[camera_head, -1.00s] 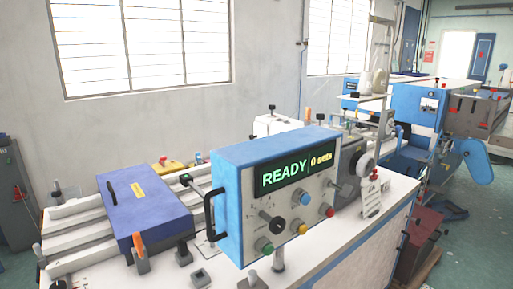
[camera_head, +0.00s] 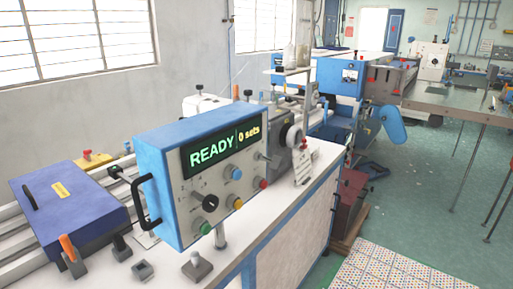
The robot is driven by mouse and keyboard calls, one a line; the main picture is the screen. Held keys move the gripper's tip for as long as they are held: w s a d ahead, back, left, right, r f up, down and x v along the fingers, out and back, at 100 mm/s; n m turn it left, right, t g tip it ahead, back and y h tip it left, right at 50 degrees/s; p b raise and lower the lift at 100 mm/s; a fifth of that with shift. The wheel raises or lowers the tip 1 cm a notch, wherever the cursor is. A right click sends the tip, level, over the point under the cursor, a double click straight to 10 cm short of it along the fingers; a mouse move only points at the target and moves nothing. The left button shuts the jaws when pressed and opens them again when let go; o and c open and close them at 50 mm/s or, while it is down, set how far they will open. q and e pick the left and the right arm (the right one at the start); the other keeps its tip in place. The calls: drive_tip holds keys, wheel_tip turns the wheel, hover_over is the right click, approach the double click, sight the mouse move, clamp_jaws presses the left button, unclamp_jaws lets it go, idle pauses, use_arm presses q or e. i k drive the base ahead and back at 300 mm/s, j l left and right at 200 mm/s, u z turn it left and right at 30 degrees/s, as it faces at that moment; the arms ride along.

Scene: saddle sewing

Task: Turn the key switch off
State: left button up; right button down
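A blue and grey control box (camera_head: 219,172) stands on the white machine bench at the centre left. Its screen (camera_head: 224,146) reads "READY" and "0 sets". A black rotary knob (camera_head: 210,203) sits at the lower left of its front panel; it may be the key switch, but I cannot tell, nor read its setting. Blue (camera_head: 235,172), yellow (camera_head: 234,202), green (camera_head: 205,228) and red (camera_head: 262,183) buttons are on the same panel. A small lever (camera_head: 262,157) sticks out at the panel's right. Neither of my grippers is in view.
A blue-purple cover box (camera_head: 70,205) with a handle lies left on the bench (camera_head: 240,240). A blue machine (camera_head: 340,77) stands behind. Green floor (camera_head: 420,200) is open at the right, with a patterned sheet (camera_head: 390,270) in front and thin table legs (camera_head: 470,170) at the far right.

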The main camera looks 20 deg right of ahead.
sight(275, 162)
drive_tip(key=i+l, duration=0.1)
drive_tip(key=l, duration=0.3)
drive_tip(key=i+l+u, duration=0.1)
drive_tip(key=l, duration=0.25)
drive_tip(key=i+l, duration=0.15)
drive_tip(key=l, duration=0.25)
drive_tip(key=i+l+u, duration=0.1)
drive_tip(key=l, duration=0.3)
drive_tip(key=i+l, duration=0.1)
drive_tip(key=l, duration=0.3)
drive_tip(key=u, duration=0.35)
